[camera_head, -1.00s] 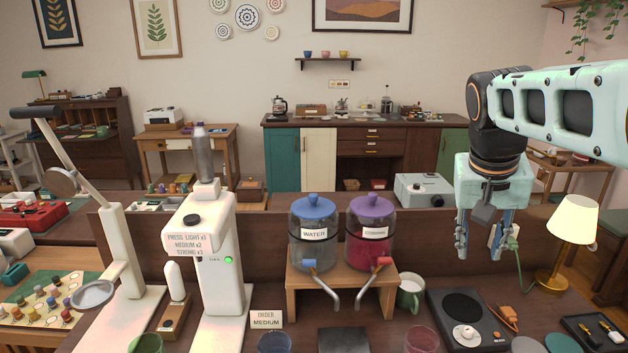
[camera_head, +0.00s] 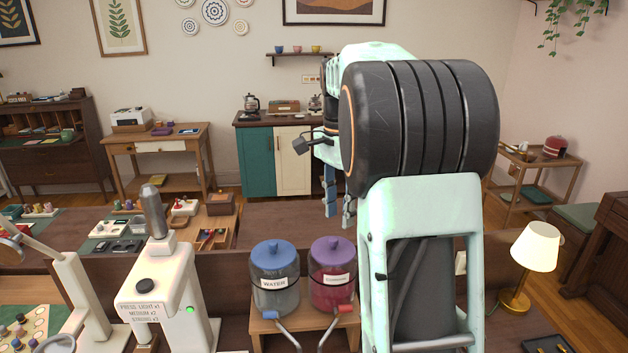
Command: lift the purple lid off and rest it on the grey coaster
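The purple lid (camera_head: 332,246) sits on the clear dispenser jar of red drink (camera_head: 330,296), which stands on the right of a wooden stand (camera_head: 268,326). My gripper (camera_head: 338,222) hangs with its blue fingers pointing down, apart and empty. In the picture it is just above the purple lid; its exact depth is hard to judge. My arm fills the right middle of the view. The grey coaster cannot be seen now.
A second dispenser labelled WATER (camera_head: 275,294) with a blue lid (camera_head: 273,250) stands close on the left. A tall white press machine (camera_head: 163,290) is further left. A lamp (camera_head: 535,248) stands at right. My arm hides the counter right of the jars.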

